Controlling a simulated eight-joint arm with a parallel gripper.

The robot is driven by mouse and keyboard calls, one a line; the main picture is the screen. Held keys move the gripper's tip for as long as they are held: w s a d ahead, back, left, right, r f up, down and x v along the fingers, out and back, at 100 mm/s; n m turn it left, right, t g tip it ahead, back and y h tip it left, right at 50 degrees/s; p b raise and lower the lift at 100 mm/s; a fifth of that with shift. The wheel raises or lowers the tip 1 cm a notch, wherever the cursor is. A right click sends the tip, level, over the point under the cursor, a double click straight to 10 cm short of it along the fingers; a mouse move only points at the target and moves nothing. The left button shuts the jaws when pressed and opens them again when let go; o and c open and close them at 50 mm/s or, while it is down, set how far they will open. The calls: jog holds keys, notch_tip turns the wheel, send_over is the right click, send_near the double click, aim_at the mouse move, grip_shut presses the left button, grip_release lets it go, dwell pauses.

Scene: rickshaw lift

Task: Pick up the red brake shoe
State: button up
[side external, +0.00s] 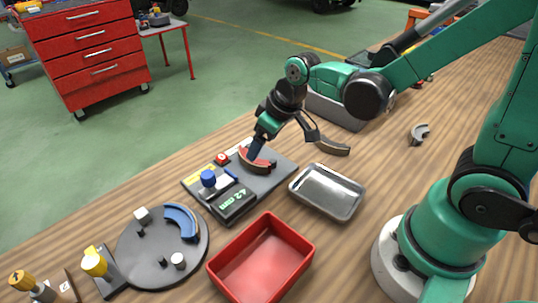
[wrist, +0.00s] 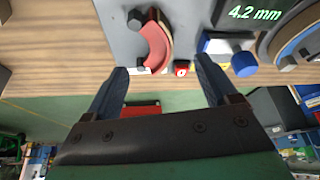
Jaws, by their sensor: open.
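In the wrist view the red brake shoe (wrist: 158,45) shows near the top, between the lines of the two fingers. My gripper (side external: 255,150) points down at the shoe in the side view; its blue fingertips are at or very close to it, and contact cannot be told. In the wrist view my gripper (wrist: 162,68) has its dark blue fingers wide apart, with nothing held between them.
A blue shoe (side external: 182,222) lies on a dark round plate (side external: 150,268). A red bin (side external: 262,262) and an empty metal tray (side external: 328,191) stand in front of the fixture. A blue knob (side external: 208,178) and 4.2 mm display (side external: 235,203) sit beside the red shoe.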

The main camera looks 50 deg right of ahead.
jog(key=shift+x, duration=2.9)
grip_shut()
